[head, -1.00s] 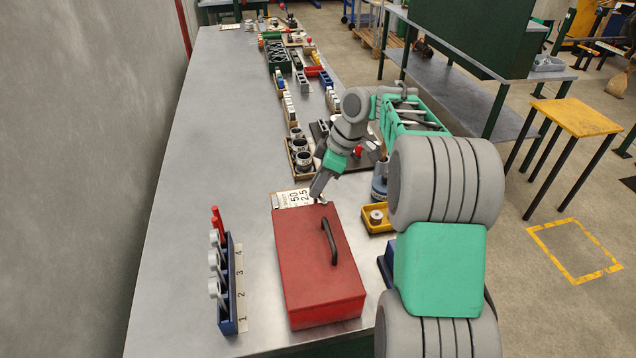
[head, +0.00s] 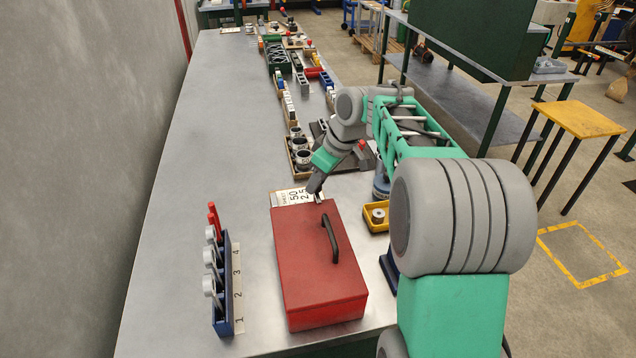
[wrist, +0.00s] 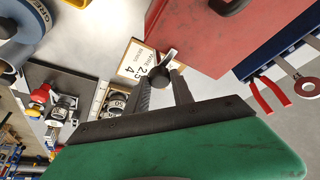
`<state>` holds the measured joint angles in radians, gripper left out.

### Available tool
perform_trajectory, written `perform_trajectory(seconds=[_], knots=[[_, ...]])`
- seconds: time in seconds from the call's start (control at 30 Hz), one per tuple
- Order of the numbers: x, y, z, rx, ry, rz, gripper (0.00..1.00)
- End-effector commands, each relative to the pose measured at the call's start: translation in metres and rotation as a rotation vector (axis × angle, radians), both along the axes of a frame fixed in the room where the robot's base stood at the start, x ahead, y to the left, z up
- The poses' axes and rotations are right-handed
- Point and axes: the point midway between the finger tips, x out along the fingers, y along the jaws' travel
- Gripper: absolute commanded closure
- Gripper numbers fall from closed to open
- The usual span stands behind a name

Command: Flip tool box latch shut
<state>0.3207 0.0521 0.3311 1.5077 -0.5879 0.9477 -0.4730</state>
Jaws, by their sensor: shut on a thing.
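The red tool box (head: 308,275) stands on the bench with its lid down and its black handle (head: 330,238) on top. My gripper (head: 317,192) is at the far edge of the box, close to its back right. In the wrist view, my gripper (wrist: 160,80) has its two fingers on either side of a dark metal latch (wrist: 164,66) beside the red box wall (wrist: 205,35). The fingers are shut on this latch, which sticks out from the box. The latch's hinge and catch are too small to make out.
A blue rack (head: 226,290) with grey rings and red-handled pliers stands left of the box. A yellow tray (head: 372,226) lies to its right. A printed card (head: 292,197) lies just behind the box.

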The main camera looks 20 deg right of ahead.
Motion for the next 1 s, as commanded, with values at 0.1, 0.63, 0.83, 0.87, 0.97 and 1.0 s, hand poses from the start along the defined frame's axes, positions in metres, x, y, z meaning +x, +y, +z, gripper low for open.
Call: perform_trajectory(seconds=[0.1,0.63,0.83,0.87,0.97,1.0], knots=[[0.000,0.000,0.000,0.000,0.001,0.000,0.69],[-0.001,-0.001,0.005,-0.001,0.000,0.002,0.51],[-0.012,-0.011,0.041,-0.002,-0.003,0.001,0.51],[-0.013,-0.013,0.047,-0.001,-0.002,0.001,0.51],[-0.019,-0.017,0.063,-0.001,-0.001,0.001,0.51],[-0.020,-0.018,0.067,0.000,0.000,0.001,0.51]])
